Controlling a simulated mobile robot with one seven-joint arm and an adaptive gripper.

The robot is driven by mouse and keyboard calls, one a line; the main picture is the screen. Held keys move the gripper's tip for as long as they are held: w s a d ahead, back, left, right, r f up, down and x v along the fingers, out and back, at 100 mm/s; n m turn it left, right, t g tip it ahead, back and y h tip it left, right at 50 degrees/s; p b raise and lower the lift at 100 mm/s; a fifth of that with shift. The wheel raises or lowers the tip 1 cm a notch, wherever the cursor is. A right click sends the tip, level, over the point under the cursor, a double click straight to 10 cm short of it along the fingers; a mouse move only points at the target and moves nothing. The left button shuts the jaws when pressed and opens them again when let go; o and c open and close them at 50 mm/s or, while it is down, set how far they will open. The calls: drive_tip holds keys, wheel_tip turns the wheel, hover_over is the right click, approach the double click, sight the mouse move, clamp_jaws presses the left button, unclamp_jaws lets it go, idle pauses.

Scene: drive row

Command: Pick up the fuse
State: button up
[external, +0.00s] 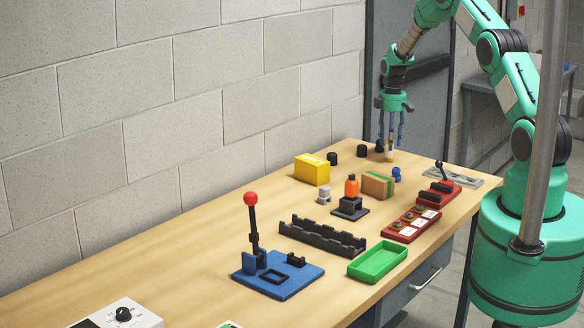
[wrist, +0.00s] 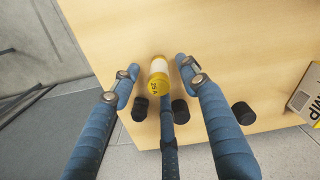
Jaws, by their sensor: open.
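The fuse (wrist: 159,76) is a short cylinder with a white middle and yellow ends, one marked in dark print. It stands on the wooden table in the wrist view, and it also shows at the table's far end in the external view (external: 390,156). My gripper (wrist: 157,72) is open, with blue fingers on either side of the fuse and a third finger at its near side. In the external view my gripper (external: 391,140) points down over the fuse. I cannot tell whether any finger touches it.
Black cylinders (wrist: 180,111) stand close to the fuse, along the table edge. A yellow box (external: 312,169) is nearby. A blue part (external: 397,173), a brown-and-green box (external: 377,185) and a red block (external: 437,193) sit nearer the camera. The wooden table (wrist: 235,40) beyond the fuse is clear.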

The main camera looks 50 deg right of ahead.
sight(390, 153)
drive_tip(key=shift+f, duration=0.15)
drive_tip(key=shift+w+d+f, duration=0.15)
drive_tip(key=shift+f, duration=2.4)
clamp_jaws()
